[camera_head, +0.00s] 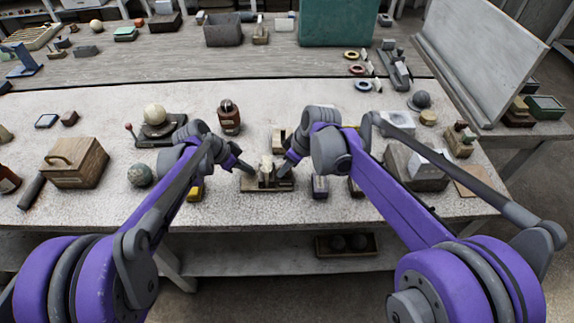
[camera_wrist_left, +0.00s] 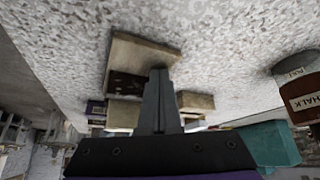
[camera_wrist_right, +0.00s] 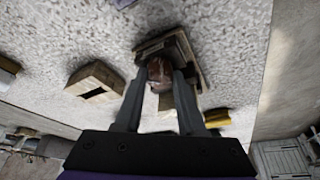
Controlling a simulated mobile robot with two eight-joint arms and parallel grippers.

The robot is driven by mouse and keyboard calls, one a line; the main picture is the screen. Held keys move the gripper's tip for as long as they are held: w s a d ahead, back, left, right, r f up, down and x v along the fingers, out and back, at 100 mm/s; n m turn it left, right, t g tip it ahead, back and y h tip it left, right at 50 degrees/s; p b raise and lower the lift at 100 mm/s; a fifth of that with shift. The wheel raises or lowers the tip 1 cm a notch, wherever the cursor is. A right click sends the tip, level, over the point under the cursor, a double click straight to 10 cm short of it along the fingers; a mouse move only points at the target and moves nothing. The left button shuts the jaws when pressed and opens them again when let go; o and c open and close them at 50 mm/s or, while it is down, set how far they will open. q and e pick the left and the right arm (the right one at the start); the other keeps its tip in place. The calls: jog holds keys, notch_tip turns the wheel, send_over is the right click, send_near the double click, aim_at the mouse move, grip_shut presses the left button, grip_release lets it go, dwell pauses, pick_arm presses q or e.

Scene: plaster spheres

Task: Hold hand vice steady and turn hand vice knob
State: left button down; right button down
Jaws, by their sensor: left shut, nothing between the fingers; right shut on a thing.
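The hand vice (camera_head: 266,184) stands on its flat base near the front edge of the table, between my two grippers. My left gripper (camera_head: 251,170) is shut and empty at its left side; whether it touches is unclear. In the left wrist view the closed fingers (camera_wrist_left: 158,76) show in front of a pale block with a dark face (camera_wrist_left: 140,50), probably the vice base. My right gripper (camera_head: 284,170) is at its right side. In the right wrist view its fingers (camera_wrist_right: 160,76) are shut on a reddish-brown knob (camera_wrist_right: 159,70) above the base (camera_wrist_right: 188,50).
A jar labelled chalk (camera_wrist_left: 305,100) stands behind, also in the head view (camera_head: 229,118). A hollow wooden block (camera_wrist_right: 97,84) is close behind the vice. A small purple block (camera_head: 320,186) is to its right. A wooden box (camera_head: 76,162) stands at the left.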

jog(key=shift+m, duration=0.7)
jog(key=c, duration=0.8)
grip_release()
jog(key=shift+o, duration=0.2)
jog(key=shift+r, duration=0.1)
jog(key=v, duration=1.2)
jog(key=shift+s+a, duration=0.25)
jog(key=shift+s, duration=0.05)
